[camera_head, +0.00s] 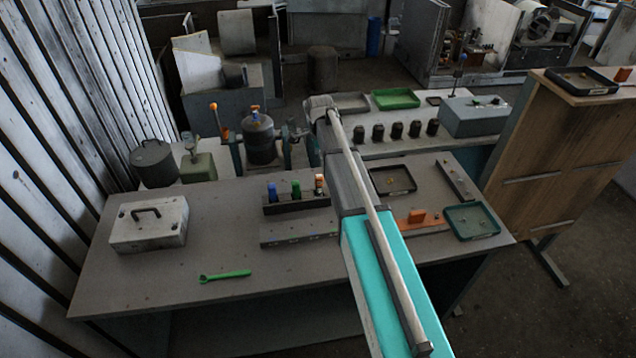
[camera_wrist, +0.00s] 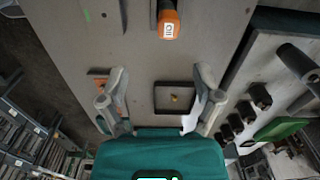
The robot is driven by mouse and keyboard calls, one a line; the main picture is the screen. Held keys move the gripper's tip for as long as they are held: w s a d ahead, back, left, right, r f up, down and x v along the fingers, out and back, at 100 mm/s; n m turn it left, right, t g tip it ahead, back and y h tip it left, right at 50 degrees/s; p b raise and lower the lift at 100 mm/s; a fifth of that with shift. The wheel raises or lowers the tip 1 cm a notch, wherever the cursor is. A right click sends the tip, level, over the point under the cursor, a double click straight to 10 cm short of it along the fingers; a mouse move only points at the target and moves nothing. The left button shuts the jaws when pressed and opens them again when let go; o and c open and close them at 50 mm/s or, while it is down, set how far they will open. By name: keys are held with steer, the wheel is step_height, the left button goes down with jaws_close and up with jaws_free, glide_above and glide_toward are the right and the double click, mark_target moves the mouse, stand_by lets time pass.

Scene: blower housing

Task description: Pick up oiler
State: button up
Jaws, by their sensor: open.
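The oiler appears to be the orange-topped bottle with an "OIL" label (camera_wrist: 169,22) near the top edge of the wrist view. In the head view, an orange-and-white topped bottle (camera_head: 319,184) stands at the right end of a dark rack, beside my arm. It appears to be the same one. My gripper (camera_wrist: 162,72) is open and empty in the wrist view, its two fingers spread wide above the bench. The bottle lies beyond the fingertips and apart from them.
The rack (camera_head: 295,205) also holds a blue-topped (camera_head: 272,191) and a green-topped bottle (camera_head: 296,188). A black tray (camera_head: 392,180), an orange block (camera_head: 417,215) and a green tray (camera_head: 472,221) lie right of my arm. A grey box (camera_head: 149,224) and green wrench (camera_head: 225,276) are left.

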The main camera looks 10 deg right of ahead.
mark_target(319, 182)
steer(key=shift+w+r+m, duration=0.3)
steer(key=shift+w+m, duration=0.2)
steer(key=shift+w, duration=0.3)
steer(key=shift+f, duration=0.2)
step_height(319, 182, down, 8)
steer(key=b, duration=0.8)
steer(key=shift+f, duration=0.15)
steer(key=shift+b, duration=0.3)
steer(key=shift+s+f+b, duration=0.2)
steer(key=shift+f+b, duration=2.35)
steer(key=shift+f, duration=0.05)
steer(key=shift+c, duration=0.3)
jaws_close()
